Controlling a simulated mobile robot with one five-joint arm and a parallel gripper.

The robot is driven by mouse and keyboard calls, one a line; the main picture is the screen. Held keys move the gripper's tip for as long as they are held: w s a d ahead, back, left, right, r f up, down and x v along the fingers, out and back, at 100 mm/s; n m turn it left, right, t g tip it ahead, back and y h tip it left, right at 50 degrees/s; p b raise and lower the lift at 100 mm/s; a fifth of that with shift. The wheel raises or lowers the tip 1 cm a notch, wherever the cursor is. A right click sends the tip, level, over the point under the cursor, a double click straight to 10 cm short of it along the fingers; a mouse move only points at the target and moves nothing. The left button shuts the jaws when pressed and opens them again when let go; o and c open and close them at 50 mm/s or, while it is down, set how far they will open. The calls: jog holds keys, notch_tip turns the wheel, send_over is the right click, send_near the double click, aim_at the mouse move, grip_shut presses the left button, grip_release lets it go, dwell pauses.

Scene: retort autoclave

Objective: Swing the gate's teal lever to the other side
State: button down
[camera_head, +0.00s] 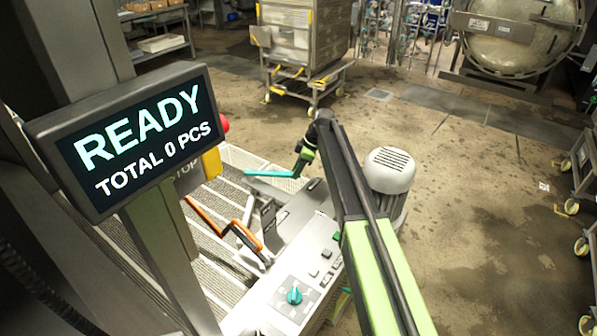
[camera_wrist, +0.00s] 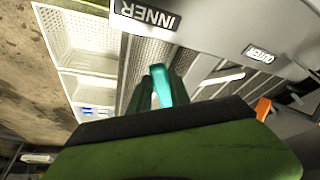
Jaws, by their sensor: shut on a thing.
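The gate's teal lever (camera_head: 268,173) points left from my gripper (camera_head: 299,172), over the ribbed conveyor. In the wrist view the teal lever (camera_wrist: 163,86) stands between my two dark green fingers (camera_wrist: 160,92), which are shut on it. Behind it is a grey plate with an INNER label (camera_wrist: 146,14) near the lever and an OUTER label (camera_wrist: 262,53) further right. The lever's pivot is hidden by my gripper and arm in the head view.
An orange lever (camera_head: 205,216) lies nearer on the same machine; it shows at right in the wrist view (camera_wrist: 263,108). A control panel with a teal knob (camera_head: 294,295) sits in front. A READY screen (camera_head: 140,138) stands left. A grey motor (camera_head: 390,170) stands right of my arm.

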jog(key=c, duration=1.2)
grip_release()
jog(key=shift+w+a, duration=0.1)
jog(key=shift+a, duration=0.05)
jog(key=shift+c, duration=0.2)
jog(key=shift+o, duration=0.2)
jog(key=shift+r, duration=0.1)
jog(key=p+v, duration=1.6)
jog(key=v, duration=0.1)
